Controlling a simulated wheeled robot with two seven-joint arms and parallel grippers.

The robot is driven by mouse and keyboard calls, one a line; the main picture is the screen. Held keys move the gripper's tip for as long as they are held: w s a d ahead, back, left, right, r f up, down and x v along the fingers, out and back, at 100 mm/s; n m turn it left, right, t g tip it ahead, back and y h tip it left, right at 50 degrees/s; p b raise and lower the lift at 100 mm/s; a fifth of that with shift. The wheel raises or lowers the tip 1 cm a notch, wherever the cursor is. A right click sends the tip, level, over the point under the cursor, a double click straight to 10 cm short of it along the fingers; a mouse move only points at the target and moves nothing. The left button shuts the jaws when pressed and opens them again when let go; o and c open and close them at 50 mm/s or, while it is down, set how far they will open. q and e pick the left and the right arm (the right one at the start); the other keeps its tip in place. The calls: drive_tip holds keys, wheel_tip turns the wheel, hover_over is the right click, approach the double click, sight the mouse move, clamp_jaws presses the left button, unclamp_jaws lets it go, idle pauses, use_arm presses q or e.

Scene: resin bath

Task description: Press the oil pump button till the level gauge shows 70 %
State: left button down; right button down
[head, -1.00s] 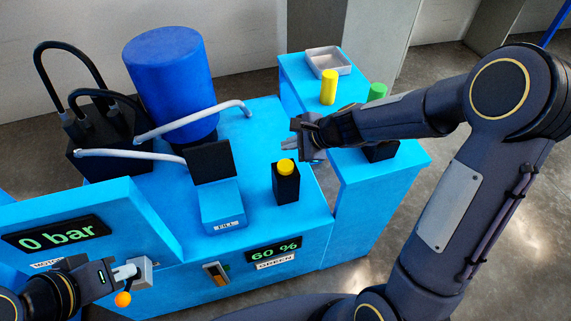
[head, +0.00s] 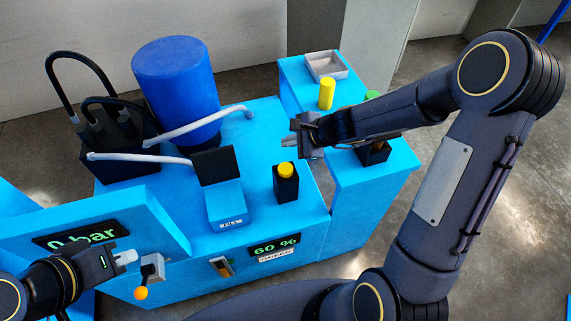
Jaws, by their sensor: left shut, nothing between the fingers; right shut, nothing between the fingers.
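A yellow button (head: 286,169) tops a small black box (head: 286,187) on the blue bench; no label shows that it is the oil pump button. The level gauge (head: 275,246) on the bench front reads 60 %. My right gripper (head: 298,145) is shut and empty, above and behind the yellow button and apart from it. My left gripper (head: 128,257) is shut and empty, in front of the pressure display (head: 82,235), partly covering it. It is just left of a grey switch block (head: 152,267) with an orange knob (head: 141,293), with a small gap.
A blue drum (head: 177,85), white hoses (head: 140,157) and a black hose unit (head: 115,150) stand at the back left. A dark-topped light-blue unit (head: 225,202) stands left of the button. A yellow cylinder (head: 326,94), green cylinder (head: 372,96) and grey tray (head: 326,66) occupy the right-hand bench.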

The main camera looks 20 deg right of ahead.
drive_tip(key=b, duration=0.8)
approach(284, 167)
drive_tip(key=w+a+f, duration=0.1)
drive_tip(key=w+a, duration=0.1)
drive_tip(key=w+a+f, duration=0.1)
drive_tip(key=w, duration=0.1)
drive_tip(key=shift+a+f, duration=0.15)
drive_tip(key=shift+a, duration=0.2)
drive_tip(key=shift+f, duration=0.25)
idle(0.9)
drive_tip(key=shift+f+b, duration=0.4)
drive_tip(key=shift+b, duration=0.35)
drive_tip(key=shift+s+f+b, duration=0.1)
drive_tip(key=shift+f+b, duration=0.85)
idle(0.6)
drive_tip(key=shift+r, duration=0.15)
drive_tip(key=shift+r+p, duration=1.2)
